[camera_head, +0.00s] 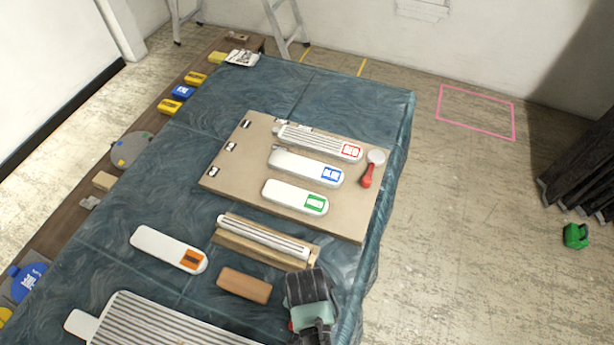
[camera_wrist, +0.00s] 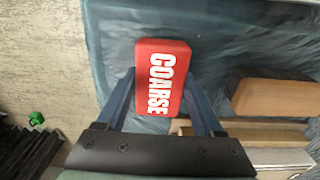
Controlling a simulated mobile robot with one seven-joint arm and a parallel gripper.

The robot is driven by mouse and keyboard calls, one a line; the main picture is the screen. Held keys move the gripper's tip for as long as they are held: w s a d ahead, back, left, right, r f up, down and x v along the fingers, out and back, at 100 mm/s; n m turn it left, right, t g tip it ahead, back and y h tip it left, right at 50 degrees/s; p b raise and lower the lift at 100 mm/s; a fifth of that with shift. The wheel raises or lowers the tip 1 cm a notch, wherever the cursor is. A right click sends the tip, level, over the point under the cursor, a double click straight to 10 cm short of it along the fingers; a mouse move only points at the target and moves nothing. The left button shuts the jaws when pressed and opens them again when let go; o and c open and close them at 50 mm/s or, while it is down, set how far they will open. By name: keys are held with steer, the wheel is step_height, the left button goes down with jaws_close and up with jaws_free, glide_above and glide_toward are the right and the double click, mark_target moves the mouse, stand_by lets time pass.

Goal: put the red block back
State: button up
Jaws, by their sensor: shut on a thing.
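The red block (camera_wrist: 162,78), marked COARSE in white, sits between the two fingers of my gripper (camera_wrist: 160,92) in the wrist view. The fingers are shut on its sides. The blue-green cloth of the table is behind it; I cannot tell how high it is held. In the head view my gripper (camera_head: 310,318) is at the table's front right, and only a sliver of red (camera_head: 291,326) shows beside it.
A brown block (camera_head: 244,285) and a wooden rack with a white ridged bar (camera_head: 264,238) lie close by. Behind is a tan board (camera_head: 235,178) with white pieces labelled RED, BLUE and GREEN and a red-handled tool (camera_head: 368,176). The cloth's right edge (camera_head: 372,262) is near.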

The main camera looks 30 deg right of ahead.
steer(key=shift+f, duration=0.2)
steer(key=o, duration=1.3)
steer(key=shift+r, duration=0.1)
